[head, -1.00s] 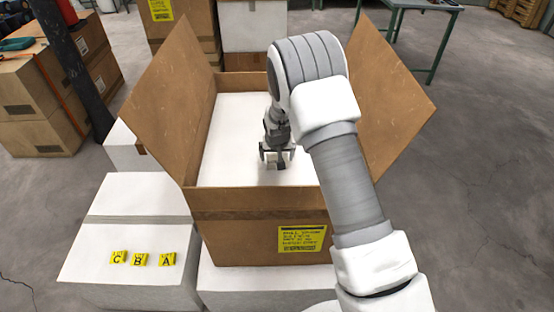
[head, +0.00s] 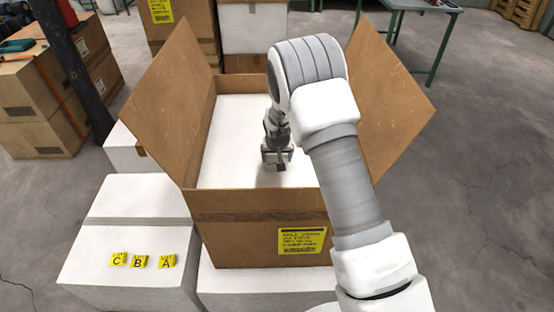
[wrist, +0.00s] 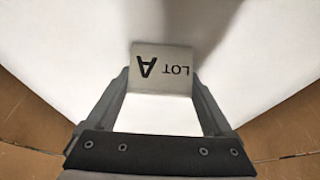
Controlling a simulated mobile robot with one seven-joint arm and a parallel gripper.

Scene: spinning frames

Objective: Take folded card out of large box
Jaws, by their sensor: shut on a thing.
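The large brown cardboard box (head: 255,232) stands open with its side flaps spread, and its inside floor (head: 225,150) is white. The folded card (wrist: 160,65) is pale grey, marked "LOT A" in black and appears turned around in the wrist view. My gripper (wrist: 160,80) has a finger at each side of the card and is shut on it. In the head view my gripper (head: 277,160) is down inside the box, near its front half. The card cannot be made out there, and my gripper hides that spot.
The raised left flap (head: 170,95) and right flap (head: 390,110) flank the opening. The concrete floor at right is clear.

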